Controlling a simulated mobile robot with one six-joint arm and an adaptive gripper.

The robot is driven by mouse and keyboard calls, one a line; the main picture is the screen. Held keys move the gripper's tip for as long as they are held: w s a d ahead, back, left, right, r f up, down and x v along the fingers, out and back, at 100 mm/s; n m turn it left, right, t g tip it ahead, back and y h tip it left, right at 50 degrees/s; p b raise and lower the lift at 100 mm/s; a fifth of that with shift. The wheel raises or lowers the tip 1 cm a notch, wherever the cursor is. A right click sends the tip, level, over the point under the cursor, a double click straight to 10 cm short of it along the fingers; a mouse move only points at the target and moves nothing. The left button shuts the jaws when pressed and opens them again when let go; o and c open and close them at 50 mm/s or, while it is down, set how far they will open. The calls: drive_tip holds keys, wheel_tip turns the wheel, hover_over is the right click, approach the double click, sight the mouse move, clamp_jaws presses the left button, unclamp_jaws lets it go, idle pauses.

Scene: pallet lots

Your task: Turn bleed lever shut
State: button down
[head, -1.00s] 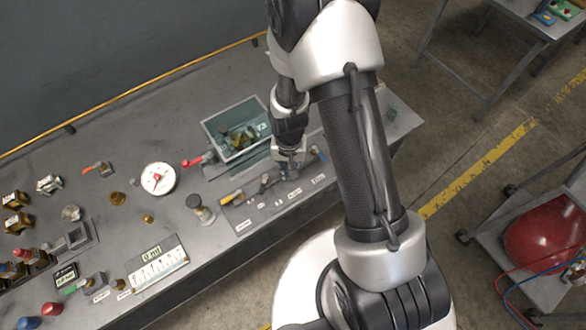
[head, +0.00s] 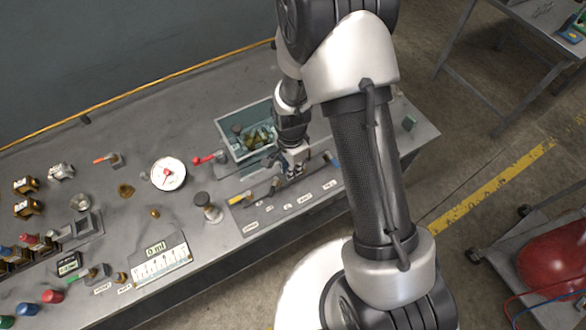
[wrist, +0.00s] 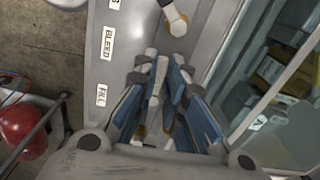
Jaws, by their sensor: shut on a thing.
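The valve panel (head: 250,228) is a grey strip with white labels along the bench's front edge. My gripper (head: 293,172) is down at its right half. In the wrist view my gripper (wrist: 160,85) has its blue-padded fingers closed around a slim pale lever, the bleed lever (wrist: 157,78), beside the BLEED label (wrist: 107,43). The fingers hide most of this lever, so its exact angle is hard to tell. The FILL label (wrist: 101,95) lies just below. Another lever with a white end (wrist: 176,20) shows above my fingers.
An open teal bin (head: 228,126) with small parts stands close behind my gripper. A round gauge (head: 168,174) and a red-handled valve (head: 206,159) are to the left.

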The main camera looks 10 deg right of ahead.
drive_tip(key=shift+w+m, duration=0.15)
drive_tip(key=shift+m, duration=0.35)
drive_tip(key=c, duration=1.7)
unclamp_jaws()
drive_tip(key=shift+o, duration=0.2)
wheel_tip(320, 180, up, 12)
drive_tip(key=shift+r, duration=0.1)
drive_tip(key=s+d+r+n+t+b, duration=0.3)
drive_tip(key=s+r+n, duration=0.45)
drive_tip(key=r, duration=0.55)
drive_tip(key=s+d+r+n+t+b, duration=0.1)
drive_tip(key=s+d+r+n, duration=0.1)
drive_tip(key=s+r+n, duration=0.2)
drive_tip(key=s+n, duration=0.3)
drive_tip(key=s, duration=0.4)
drive_tip(key=shift+s+d+t, duration=0.2)
drive_tip(key=shift+s+t, duration=0.05)
drive_tip(key=shift+t, duration=0.05)
